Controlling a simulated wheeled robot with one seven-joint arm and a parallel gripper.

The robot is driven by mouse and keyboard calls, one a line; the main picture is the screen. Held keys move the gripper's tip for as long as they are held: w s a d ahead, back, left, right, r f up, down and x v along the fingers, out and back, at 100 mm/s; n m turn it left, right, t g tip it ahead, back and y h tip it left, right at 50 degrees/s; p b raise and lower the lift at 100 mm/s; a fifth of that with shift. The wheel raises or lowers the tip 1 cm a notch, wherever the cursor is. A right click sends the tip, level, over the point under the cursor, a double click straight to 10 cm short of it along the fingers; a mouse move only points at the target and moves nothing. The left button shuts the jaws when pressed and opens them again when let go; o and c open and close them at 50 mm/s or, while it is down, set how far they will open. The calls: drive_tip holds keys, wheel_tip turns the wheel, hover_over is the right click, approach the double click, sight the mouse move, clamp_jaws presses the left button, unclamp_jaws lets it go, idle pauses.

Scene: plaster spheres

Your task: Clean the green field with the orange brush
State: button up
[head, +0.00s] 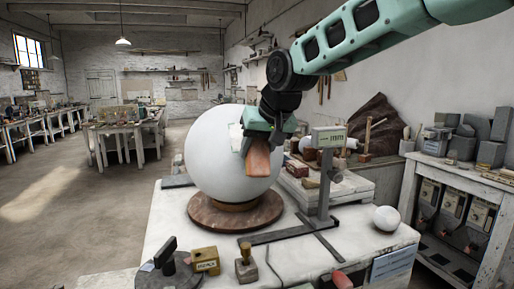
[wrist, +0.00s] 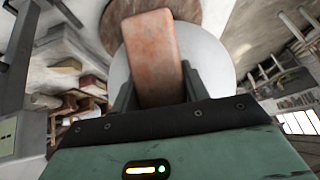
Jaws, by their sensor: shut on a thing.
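My gripper (head: 262,143) is shut on an orange-brown block (head: 258,163), which I take for the orange brush. In the wrist view the block (wrist: 152,50) sticks out between the two dark fingers. A large white plaster sphere (head: 210,155) stands on a round brown base (head: 215,218) on the worktable. The sphere also shows behind the block in the wrist view (wrist: 207,68). I see no green field on the sphere's visible surface; my gripper and the block hide part of it.
A grey gauge stand (head: 325,185) with a greenish display rises close to the sphere's right. A small white ball (head: 386,218) lies on the table's right. A brass-coloured block (head: 205,260) and a stamp-like tool (head: 246,264) stand at the front. Open floor lies left.

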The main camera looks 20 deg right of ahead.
drive_tip(key=shift+r, duration=0.15)
drive_tip(key=shift+s+d+r+p, duration=0.1)
drive_tip(key=shift+r+p, duration=0.45)
drive_tip(key=shift+r, duration=0.05)
drive_tip(key=shift+s+d+r+p, duration=0.1)
drive_tip(key=shift+r+p, duration=0.4)
drive_tip(key=shift+r, duration=0.1)
drive_tip(key=shift+s+d+r, duration=0.1)
drive_tip(key=shift+s+r, duration=0.15)
drive_tip(key=shift+s, duration=0.3)
drive_tip(key=shift+s+r, duration=0.25)
drive_tip(key=shift+s, duration=0.25)
drive_tip(key=s, duration=0.1)
drive_tip(key=s+r, duration=0.1)
drive_tip(key=s, duration=0.1)
drive_tip(key=shift+s+d+r, duration=0.2)
drive_tip(key=shift+s+r, duration=0.1)
drive_tip(key=shift+r, duration=0.1)
